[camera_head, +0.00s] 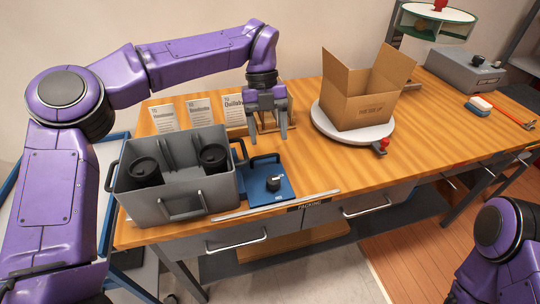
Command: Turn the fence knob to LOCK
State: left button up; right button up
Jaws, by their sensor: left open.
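A black knob (272,183) stands on a blue plate (284,193) on the wooden table, right of the grey tote. A small white label is at the knob; its text is too small to read. Another dark knob (477,60) sits on a grey control box (462,72) at the back right. I cannot tell from markings which is the fence knob or its setting. My left gripper (268,137) is open and empty, fingers pointing down, above and behind the blue plate, apart from its knob. My right gripper is out of view; only part of that arm shows at lower right.
A grey tote (183,207) with black cups stands left of the plate. An open cardboard box (362,103) sits on a round turntable (322,124) with a red knob. Label cards (200,112) stand behind. A brush (481,103) lies far right. Table right of the turntable is mostly clear.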

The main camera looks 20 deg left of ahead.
aim_at(274, 180)
pick_arm(q)
jog(key=s+d+f+m+t, duration=0.1)
jog(key=f+m, duration=0.3)
jog(key=m, duration=0.5)
jog(key=s+f+m+t+y, duration=0.1)
jog(key=f+m, duration=0.3)
jog(key=m, duration=0.6)
jog(key=s+d+f+m+y, duration=0.1)
jog(key=f+m, duration=0.3)
jog(key=m, duration=0.6)
jog(key=shift+s+d+f+t, duration=0.2)
jog(key=shift+s+d+t, duration=0.05)
jog(key=shift+d+t, duration=0.15)
jog(key=c, duration=1.1)
